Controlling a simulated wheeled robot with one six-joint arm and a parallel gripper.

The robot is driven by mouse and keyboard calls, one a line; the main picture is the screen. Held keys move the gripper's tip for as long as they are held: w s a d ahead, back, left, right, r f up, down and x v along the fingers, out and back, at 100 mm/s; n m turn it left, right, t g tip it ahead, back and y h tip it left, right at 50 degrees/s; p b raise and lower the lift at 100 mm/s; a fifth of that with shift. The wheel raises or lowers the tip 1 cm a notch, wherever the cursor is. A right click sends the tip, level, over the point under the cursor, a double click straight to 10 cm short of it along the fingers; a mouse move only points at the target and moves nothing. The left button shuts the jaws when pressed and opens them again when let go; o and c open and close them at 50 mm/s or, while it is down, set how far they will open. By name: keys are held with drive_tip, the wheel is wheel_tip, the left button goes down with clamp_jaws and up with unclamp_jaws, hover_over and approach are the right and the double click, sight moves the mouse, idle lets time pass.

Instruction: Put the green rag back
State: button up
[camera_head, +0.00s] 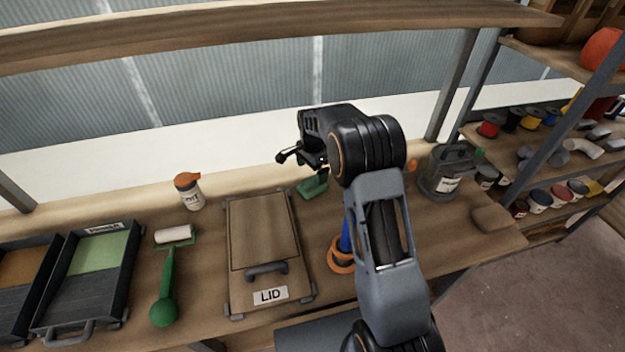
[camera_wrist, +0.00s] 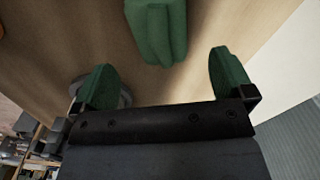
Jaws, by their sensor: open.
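The green rag (camera_head: 311,188) lies on the wooden workbench, just beyond the back right corner of the box with the lid. In the wrist view a green folded shape, which looks like the rag (camera_wrist: 157,30), lies on the wood at the top. My gripper (camera_head: 318,168) is over the back of the bench, close above the rag, and partly hides it. In the wrist view my gripper (camera_wrist: 166,76) is open with its two green finger pads apart and nothing between them.
A box lid marked LID (camera_head: 265,230) is left of my arm. A green roller (camera_head: 167,275), trays (camera_head: 90,275) and an orange-capped bottle (camera_head: 190,192) are further left. A grey jug (camera_head: 441,172) and brown block (camera_head: 491,218) are right. A shelf rack (camera_head: 560,150) holds cans and spools.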

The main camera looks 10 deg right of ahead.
sight(312, 180)
drive_tip(key=s+r+n+t, duration=0.2)
drive_tip(key=s+r+n, duration=0.4)
drive_tip(key=s+r, duration=0.75)
drive_tip(key=s+n+t, duration=0.1)
drive_tip(key=s+n, duration=0.6)
drive_tip(key=s, duration=0.8)
drive_tip(key=shift+f+n+t, duration=0.25)
drive_tip(key=shift+n+t, duration=0.05)
drive_tip(key=shift+n, duration=0.1)
drive_tip(key=shift+s, duration=0.1)
